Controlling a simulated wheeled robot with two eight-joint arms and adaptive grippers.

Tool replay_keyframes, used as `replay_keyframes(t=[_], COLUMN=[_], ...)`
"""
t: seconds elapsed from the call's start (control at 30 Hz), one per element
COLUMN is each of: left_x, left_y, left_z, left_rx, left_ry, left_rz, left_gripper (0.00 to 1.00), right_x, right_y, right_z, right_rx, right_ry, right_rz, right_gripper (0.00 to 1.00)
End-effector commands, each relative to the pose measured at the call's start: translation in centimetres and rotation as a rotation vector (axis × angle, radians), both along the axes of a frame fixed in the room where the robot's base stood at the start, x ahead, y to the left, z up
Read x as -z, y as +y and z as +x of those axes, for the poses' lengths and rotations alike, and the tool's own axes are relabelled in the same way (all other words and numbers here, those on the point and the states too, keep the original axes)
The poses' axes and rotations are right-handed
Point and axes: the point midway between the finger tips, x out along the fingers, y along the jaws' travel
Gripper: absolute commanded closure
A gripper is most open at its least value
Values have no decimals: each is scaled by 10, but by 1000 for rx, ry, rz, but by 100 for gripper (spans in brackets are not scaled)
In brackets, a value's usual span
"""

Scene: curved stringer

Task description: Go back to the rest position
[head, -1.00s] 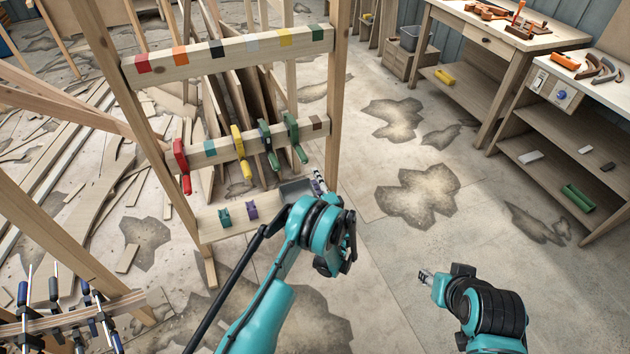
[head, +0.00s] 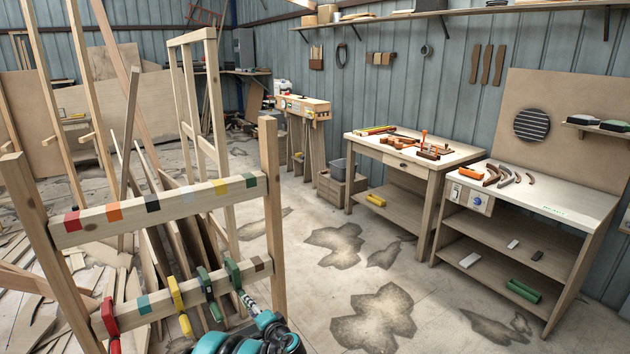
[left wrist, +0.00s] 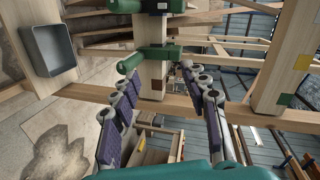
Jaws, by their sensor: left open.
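My left gripper (head: 247,300) shows at the bottom of the head view, just below the dark green clamp (head: 234,273) on the wooden rack's lower rail (head: 148,303). In the left wrist view, its two padded fingers (left wrist: 160,78) stand apart with nothing held between them. A green clamp (left wrist: 157,53) on a wooden bar lies beyond the fingertips there; I cannot tell whether they touch it. A red clamp (head: 110,318), a yellow clamp (head: 177,300) and another green clamp (head: 208,291) hang along the same rail. My right gripper is in neither current view.
The rack's right post (head: 271,190) rises close beside my left gripper. A grey tray (left wrist: 55,48) shows in the left wrist view. Two workbenches (head: 415,160) (head: 540,205) stand at the right. Stained open floor (head: 330,285) lies between rack and benches. Scrap wood lies at the left.

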Motion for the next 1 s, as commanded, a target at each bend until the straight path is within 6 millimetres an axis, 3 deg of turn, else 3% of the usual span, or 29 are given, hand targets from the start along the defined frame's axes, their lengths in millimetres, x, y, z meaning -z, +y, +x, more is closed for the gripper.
replay_keyframes(t=[0.03, 0.2, 0.37, 0.5, 0.73, 1.0], left_x=[-19, -67, -103, -124, -140, -129], left_y=[6, 21, 29, 30, 20, -7], left_z=[-9, -47, -98, -150, -247, -352], left_rx=[-13, -55, -93, -124, -171, -214], left_ry=[12, 51, 85, 111, 150, 182], left_rz=[-49, -234, -409, -562, -815, -1099], left_gripper=[55, 55, 55, 55, 55, 55], right_x=[0, 0, 0, 0, 0, 0], right_y=[0, 0, 0, 0, 0, 0], right_z=[0, 0, 0, 0, 0, 0], right_rx=[0, 0, 0, 0, 0, 0], right_ry=[0, 0, 0, 0, 0, 0], right_rz=[0, 0, 0, 0, 0, 0], right_gripper=[60, 60, 60, 60, 60, 60])
